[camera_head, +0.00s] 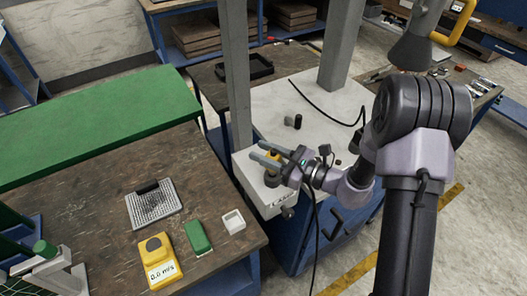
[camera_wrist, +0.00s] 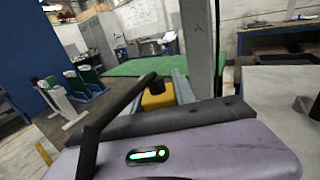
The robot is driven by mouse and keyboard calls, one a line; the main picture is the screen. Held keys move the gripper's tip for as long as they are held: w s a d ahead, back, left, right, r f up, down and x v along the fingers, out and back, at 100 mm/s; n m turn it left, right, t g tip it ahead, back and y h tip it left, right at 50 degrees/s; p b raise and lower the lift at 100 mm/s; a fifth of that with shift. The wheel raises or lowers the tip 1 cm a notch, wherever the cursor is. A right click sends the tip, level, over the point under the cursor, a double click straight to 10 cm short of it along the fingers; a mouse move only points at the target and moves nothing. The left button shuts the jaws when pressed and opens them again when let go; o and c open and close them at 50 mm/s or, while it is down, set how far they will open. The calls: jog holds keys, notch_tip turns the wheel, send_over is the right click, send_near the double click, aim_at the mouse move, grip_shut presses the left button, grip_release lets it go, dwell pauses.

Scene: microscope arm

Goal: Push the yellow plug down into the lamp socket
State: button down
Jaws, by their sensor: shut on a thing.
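My gripper (camera_head: 262,151) is over the front left corner of the white bench unit, shut on the yellow plug (camera_head: 273,154). The plug sits between the two grey fingers. In the wrist view the yellow plug (camera_wrist: 158,97) shows just beyond the gripper's body, next to a grey finger (camera_wrist: 183,88).
A grey post (camera_head: 236,80) rises close behind and left of my gripper. A black cable (camera_head: 330,112) and a small dark cylinder (camera_head: 297,121) are on the white top. The brown table (camera_head: 90,215) at left holds a yellow device (camera_head: 158,262) and a green block (camera_head: 197,237).

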jog(key=shift+f+b, duration=1.4)
jog(key=shift+f, duration=0.25)
jog(key=c, duration=0.9)
grip_release()
jog(key=p+v, duration=0.1)
jog(key=v, duration=1.6)
jog(key=shift+s+d+p, duration=0.15)
jog(key=shift+p, duration=0.15)
